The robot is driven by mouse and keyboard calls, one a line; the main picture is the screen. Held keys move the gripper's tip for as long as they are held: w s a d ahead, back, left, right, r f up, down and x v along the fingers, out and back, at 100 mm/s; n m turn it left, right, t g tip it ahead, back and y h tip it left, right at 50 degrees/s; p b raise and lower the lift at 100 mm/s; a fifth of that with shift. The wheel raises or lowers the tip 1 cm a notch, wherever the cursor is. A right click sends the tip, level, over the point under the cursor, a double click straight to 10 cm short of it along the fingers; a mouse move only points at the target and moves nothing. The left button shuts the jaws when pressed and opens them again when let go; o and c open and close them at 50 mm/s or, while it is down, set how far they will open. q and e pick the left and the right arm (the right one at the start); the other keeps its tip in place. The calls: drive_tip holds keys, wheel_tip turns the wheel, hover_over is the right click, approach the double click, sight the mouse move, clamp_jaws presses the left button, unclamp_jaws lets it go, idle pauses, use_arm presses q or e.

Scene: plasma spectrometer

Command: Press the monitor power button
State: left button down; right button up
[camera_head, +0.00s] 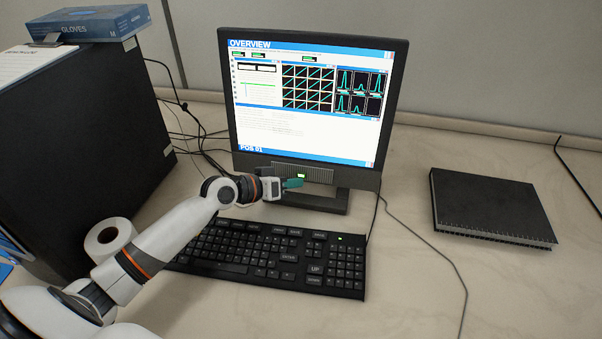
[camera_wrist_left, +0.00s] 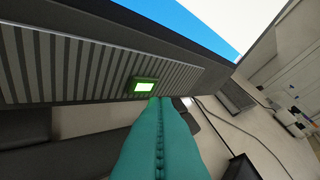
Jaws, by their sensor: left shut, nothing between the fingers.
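The black monitor (camera_head: 388,110) stands on the bench with its screen lit, showing graphs and an "OVERVIEW" header. Its power button (camera_head: 301,176) glows green on the ribbed strip below the screen. In the left wrist view the button (camera_wrist_left: 145,87) is a green-framed rectangle with a bright white middle. My left gripper (camera_head: 297,183) has teal fingers, shut and empty, with the tips just below the button in the head view. In the left wrist view the fingertips (camera_wrist_left: 160,101) end close beside the button; I cannot tell whether they touch it. My right gripper is not in view.
A black keyboard (camera_head: 270,256) lies in front of the monitor, under my left arm. A black spiral notebook (camera_head: 490,205) lies at the right. A dark case (camera_head: 85,140) and a white roll (camera_head: 108,240) stand at the left. Cables run behind and right of the monitor.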

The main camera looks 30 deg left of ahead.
use_arm(q)
drive_tip(key=shift+s+d+r+p, duration=0.1)
drive_tip(key=shift+s+p, duration=0.4)
drive_tip(key=s, duration=0.1)
drive_tip(key=s+p, duration=0.1)
drive_tip(key=shift+s+d+r+p, duration=0.2)
drive_tip(key=shift+s+d+p, duration=0.1)
drive_tip(key=shift+d, duration=0.05)
drive_tip(key=shift+s+d+p, duration=0.15)
drive_tip(key=shift+s+p, duration=0.15)
drive_tip(key=shift+s, duration=0.25)
drive_tip(key=shift+f, duration=0.1)
